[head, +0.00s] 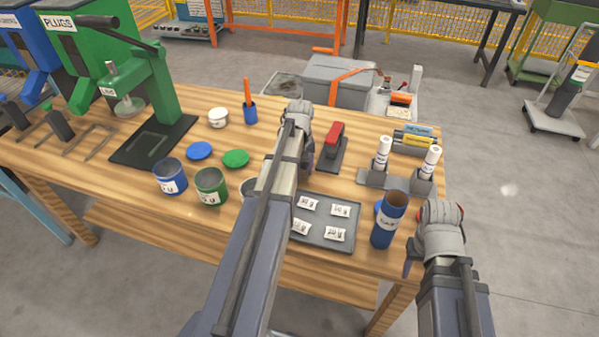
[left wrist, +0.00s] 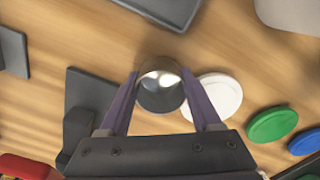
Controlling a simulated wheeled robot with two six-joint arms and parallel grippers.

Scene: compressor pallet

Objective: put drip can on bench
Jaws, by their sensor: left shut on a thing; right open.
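A small round grey can (left wrist: 160,91), which I take for the drip can, is between the fingers of my left gripper (left wrist: 162,90) in the left wrist view. The gripper is shut on it. The can's shiny open top faces the camera. In the head view my left arm hides the can, so I cannot tell whether it touches the bench. The wooden bench (head: 210,232) lies below my left gripper. My right gripper (head: 412,256) is open and empty off the bench's right end, beside a tall blue cylinder (head: 390,215).
A white lid (left wrist: 217,96), a green lid (head: 236,158) and a blue lid (head: 198,150) lie near the held can. A red stapler-like tool (head: 333,145) and a tray of packets (head: 340,211) are close by. Open tins (head: 170,176) stand left. Bare wood shows along the front left.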

